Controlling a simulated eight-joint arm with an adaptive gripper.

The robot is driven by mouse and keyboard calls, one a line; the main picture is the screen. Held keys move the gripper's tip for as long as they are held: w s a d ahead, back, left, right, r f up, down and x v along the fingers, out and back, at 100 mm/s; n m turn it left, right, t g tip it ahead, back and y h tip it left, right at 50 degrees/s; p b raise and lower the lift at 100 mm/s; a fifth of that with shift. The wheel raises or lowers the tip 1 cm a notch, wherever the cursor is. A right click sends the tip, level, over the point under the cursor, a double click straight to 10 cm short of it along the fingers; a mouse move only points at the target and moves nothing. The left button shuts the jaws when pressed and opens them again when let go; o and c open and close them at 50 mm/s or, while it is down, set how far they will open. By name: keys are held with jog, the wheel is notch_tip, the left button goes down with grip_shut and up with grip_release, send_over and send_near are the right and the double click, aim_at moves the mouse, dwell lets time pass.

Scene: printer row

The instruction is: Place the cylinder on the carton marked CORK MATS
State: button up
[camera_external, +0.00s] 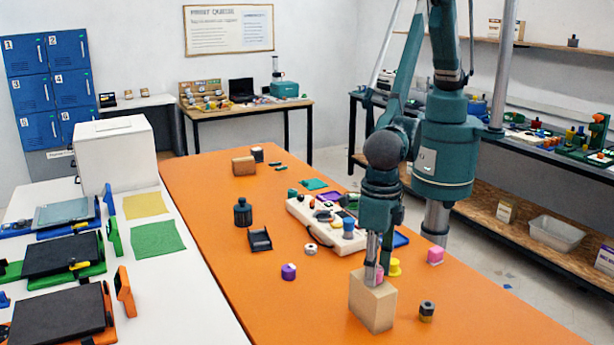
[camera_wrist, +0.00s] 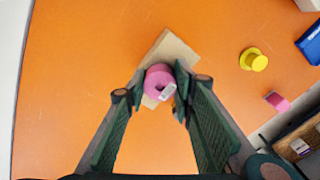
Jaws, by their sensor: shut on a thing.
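A pink cylinder (camera_wrist: 155,79) with a white label is between the fingertips of my gripper (camera_wrist: 161,89), which is shut on it. In the external view the cylinder (camera_external: 379,274) shows partly behind my gripper (camera_external: 373,268), at the top of a tan carton (camera_external: 372,309). The carton stands upright on the orange table. In the wrist view the carton (camera_wrist: 171,50) lies directly beneath the cylinder, turned at an angle. I cannot tell whether the cylinder touches the carton top. No CORK MATS marking can be read on the carton's visible sides.
A yellow flanged piece (camera_external: 394,267) and a pink block (camera_external: 435,256) stand behind the carton. A dark hexagonal piece (camera_external: 426,311) stands close to its right. A purple piece (camera_external: 288,271) is to the left. Another brown carton (camera_external: 243,166) is far back.

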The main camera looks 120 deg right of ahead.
jog(key=shift+f, duration=0.15)
jog(key=o, duration=0.8)
notch_tip(320, 180, up, 12)
jog(key=b, duration=0.2)
jog(key=shift+r, duration=0.2)
dwell(0.7)
